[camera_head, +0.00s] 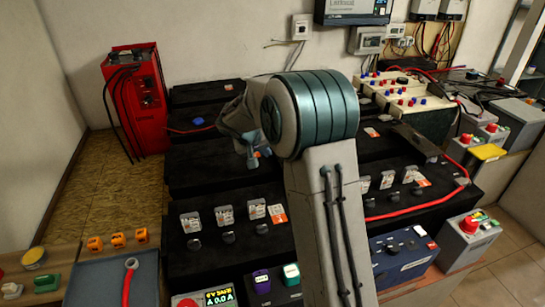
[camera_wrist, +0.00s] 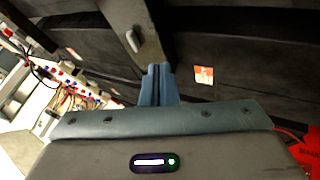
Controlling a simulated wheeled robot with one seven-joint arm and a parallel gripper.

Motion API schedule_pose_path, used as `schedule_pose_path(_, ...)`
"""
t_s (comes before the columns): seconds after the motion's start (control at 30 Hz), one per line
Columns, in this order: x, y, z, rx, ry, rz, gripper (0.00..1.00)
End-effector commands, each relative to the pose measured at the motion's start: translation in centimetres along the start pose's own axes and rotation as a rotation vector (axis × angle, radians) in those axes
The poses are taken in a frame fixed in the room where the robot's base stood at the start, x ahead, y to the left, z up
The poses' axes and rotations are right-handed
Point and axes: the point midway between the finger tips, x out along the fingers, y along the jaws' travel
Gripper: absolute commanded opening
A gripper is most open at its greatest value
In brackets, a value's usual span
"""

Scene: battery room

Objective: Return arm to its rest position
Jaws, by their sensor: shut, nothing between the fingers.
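My arm rises from the bottom middle of the head view and bends at a large teal-banded joint in front of the black battery racks (camera_head: 190,165). My gripper (camera_wrist: 158,72) shows in the wrist view as two blue-grey fingers pressed together, with nothing between them. In the head view the end of the arm hangs left of the joint, with a small blue-grey tip (camera_head: 254,160) over the racks. Part of the racks behind the arm is hidden.
A red charger cabinet (camera_head: 146,105) stands back left. White panels with coloured terminals (camera_head: 405,95) stand right of the arm. A red cable (camera_head: 415,208) crosses the right racks. A blue box (camera_head: 403,255) and a grey emergency-stop box (camera_head: 467,238) stand front right. A grey tray (camera_head: 95,285) lies front left.

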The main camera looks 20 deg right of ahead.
Motion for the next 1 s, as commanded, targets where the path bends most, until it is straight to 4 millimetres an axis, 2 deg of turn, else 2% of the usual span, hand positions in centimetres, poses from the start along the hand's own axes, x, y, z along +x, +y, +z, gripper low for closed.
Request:
schedule_pose_path(0.2,-2.2,0.3,0.1,-0.001,-0.003,-0.002,0.00)
schedule_pose_path(0.27,-3.2,0.9,0.5,-0.002,-0.009,-0.007,0.00)
schedule_pose_path(0.37,-5.8,2.5,1.8,-0.007,-0.032,-0.025,0.00)
schedule_pose_path(0.47,-9.2,4.4,4.1,-0.012,-0.065,-0.056,0.00)
schedule_pose_path(0.7,-16.5,8.2,11.0,-0.025,-0.141,-0.164,0.00)
schedule_pose_path(1.0,-23.8,10.1,20.1,-0.030,-0.188,-0.349,0.00)
